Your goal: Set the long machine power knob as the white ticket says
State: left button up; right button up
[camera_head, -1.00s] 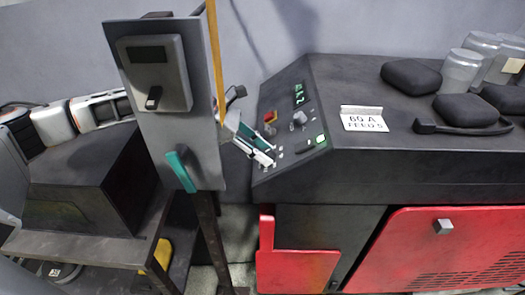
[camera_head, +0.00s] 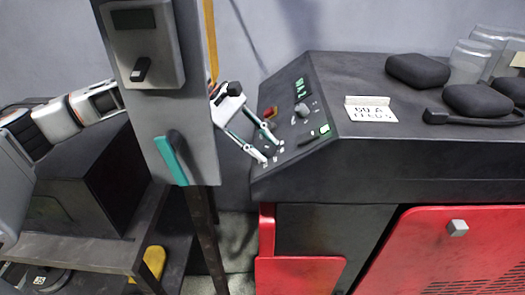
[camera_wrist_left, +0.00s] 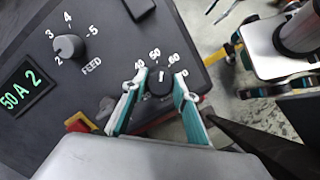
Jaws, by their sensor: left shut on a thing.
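The long machine's sloped panel has a dark power knob (camera_wrist_left: 160,84) with a printed scale showing 40, 50 and 60. My left gripper (camera_wrist_left: 158,90) is shut on this knob, one teal-padded finger on each side. The head view shows the gripper (camera_head: 270,149) at the panel's lower left, hiding most of the knob. The green display (camera_wrist_left: 21,93) reads "50 A 2". The white ticket (camera_head: 371,115) stands on the machine's top and appears to read "60 A FEED 5", slightly blurred.
The feed knob (camera_wrist_left: 68,46) is beside the display. A red switch (camera_wrist_left: 80,122) is near the gripper. A grey post with a control box (camera_head: 143,45) and teal handle (camera_head: 170,158) stands before my left arm.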

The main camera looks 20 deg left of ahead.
pick_arm(q)
jog(key=m+b, duration=0.1)
jog(key=m, duration=0.2)
jog(key=shift+f+b, duration=0.15)
jog(key=shift+b, duration=0.15)
jog(key=shift+m+g, duration=0.3)
jog(key=shift+m, duration=0.4)
jog(key=shift+m+b, duration=0.35)
jog(key=shift+m, duration=0.05)
pick_arm(e)
jog(key=f, duration=0.3)
jog(key=shift+s, duration=0.3)
jog(key=shift+d, duration=0.1)
jog(key=shift+w, duration=0.1)
pick_arm(q)
jog(key=o, duration=1.1)
jog(key=v, duration=1.2)
jog(key=shift+d+r, duration=0.15)
jog(key=shift+r, duration=0.15)
